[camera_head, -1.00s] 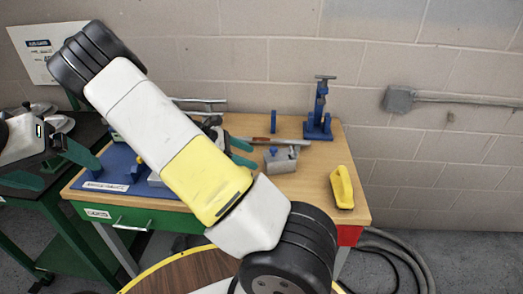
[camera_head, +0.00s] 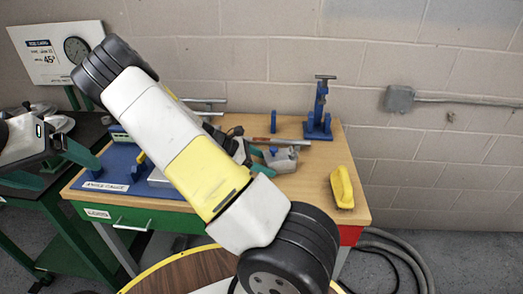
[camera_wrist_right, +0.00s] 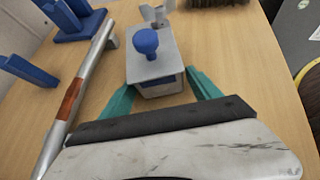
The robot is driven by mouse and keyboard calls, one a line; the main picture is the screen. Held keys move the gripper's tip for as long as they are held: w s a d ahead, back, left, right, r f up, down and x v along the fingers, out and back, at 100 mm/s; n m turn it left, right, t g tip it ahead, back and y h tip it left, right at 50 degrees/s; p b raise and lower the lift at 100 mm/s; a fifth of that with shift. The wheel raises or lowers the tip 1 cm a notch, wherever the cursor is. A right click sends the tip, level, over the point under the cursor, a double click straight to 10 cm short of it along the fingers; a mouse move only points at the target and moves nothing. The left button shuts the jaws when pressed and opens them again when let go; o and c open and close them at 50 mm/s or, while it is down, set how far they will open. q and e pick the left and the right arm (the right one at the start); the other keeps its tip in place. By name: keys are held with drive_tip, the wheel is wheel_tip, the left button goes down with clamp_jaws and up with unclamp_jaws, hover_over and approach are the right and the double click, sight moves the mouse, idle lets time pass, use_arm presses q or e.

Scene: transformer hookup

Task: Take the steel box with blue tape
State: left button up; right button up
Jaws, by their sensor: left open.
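The steel box (camera_head: 283,161) is a grey block with a blue knob on top, standing on the wooden tabletop (camera_head: 312,190). In the right wrist view the box (camera_wrist_right: 152,68) is directly ahead, with a blue strip on its near face. My right gripper (camera_wrist_right: 160,80) is open, its teal fingers on either side of the box's near end. Small gaps seem to show between fingers and box. In the head view my right arm hides part of the bench and much of that gripper. My left gripper (camera_head: 70,172) is open and empty at the far left.
A metal bar with a brown section (camera_wrist_right: 70,98) lies left of the box. A blue stand (camera_head: 318,125) is behind it, and a yellow object (camera_head: 342,187) lies to its right. A dark brush-like thing (camera_wrist_right: 215,3) is beyond. A blue mat (camera_head: 118,172) covers the bench's left part.

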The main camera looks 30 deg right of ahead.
drive_tip(key=c, duration=1.3)
drive_tip(key=shift+o, duration=0.2)
drive_tip(key=shift+r, duration=3.55)
